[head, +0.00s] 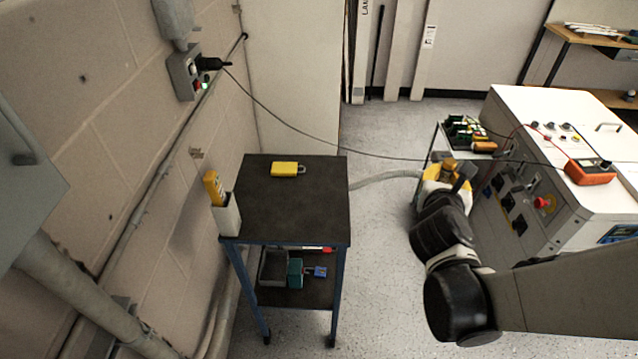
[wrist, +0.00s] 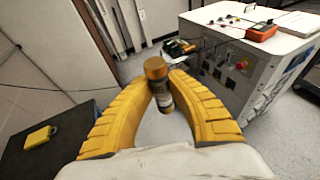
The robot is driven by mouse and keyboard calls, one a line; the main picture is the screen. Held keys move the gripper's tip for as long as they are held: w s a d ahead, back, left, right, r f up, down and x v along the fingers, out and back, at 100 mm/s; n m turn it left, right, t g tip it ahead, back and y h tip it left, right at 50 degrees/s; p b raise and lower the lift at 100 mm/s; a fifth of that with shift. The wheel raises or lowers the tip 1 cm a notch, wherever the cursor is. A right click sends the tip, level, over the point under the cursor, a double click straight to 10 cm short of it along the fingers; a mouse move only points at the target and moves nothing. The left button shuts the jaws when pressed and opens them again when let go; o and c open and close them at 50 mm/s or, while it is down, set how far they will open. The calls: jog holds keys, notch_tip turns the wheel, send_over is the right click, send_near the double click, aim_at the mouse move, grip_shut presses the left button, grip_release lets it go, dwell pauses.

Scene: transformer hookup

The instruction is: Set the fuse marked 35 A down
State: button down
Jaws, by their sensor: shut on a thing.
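My gripper (wrist: 160,97) shows in the wrist view with its two yellow fingers closed around a small cylinder, the fuse (wrist: 156,70). The fuse has a copper-coloured cap and a darker body, and no marking on it can be read. It is held clear in the air over the grey floor. In the head view my gripper (head: 447,172) is at the right of the cart, close to the white cabinet, and my own arm partly hides it.
A small rack of green and black parts (head: 468,134) stands beside the white cabinet (head: 540,130). An orange meter (head: 590,172) and cables lie on the cabinet.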

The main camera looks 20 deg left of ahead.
jog(key=a+f+b, duration=0.2)
jog(key=a+f, duration=0.1)
jog(key=a, duration=0.6)
jog(key=s+a+f+n+y+b, duration=0.1)
jog(key=a+f+b, duration=0.1)
jog(key=a, duration=0.7)
jog(key=s+a+f+y+b, duration=0.1)
jog(key=a+f+b, duration=0.1)
jog(key=a+f, duration=0.3)
jog(key=shift+a+n+t+b, duration=0.3)
jog(key=shift+a+n+b, duration=0.1)
jog(key=shift+a, duration=1.75)
jog(key=shift+w+a, duration=0.1)
jog(key=shift+a, duration=0.05)
jog(key=b, duration=0.3)
send_over(320, 213)
notch_tip(320, 213, down, 4)
jog(key=shift+f, duration=0.1)
jog(key=shift+p, duration=0.35)
jog(key=c, duration=1.4)
grip_release()
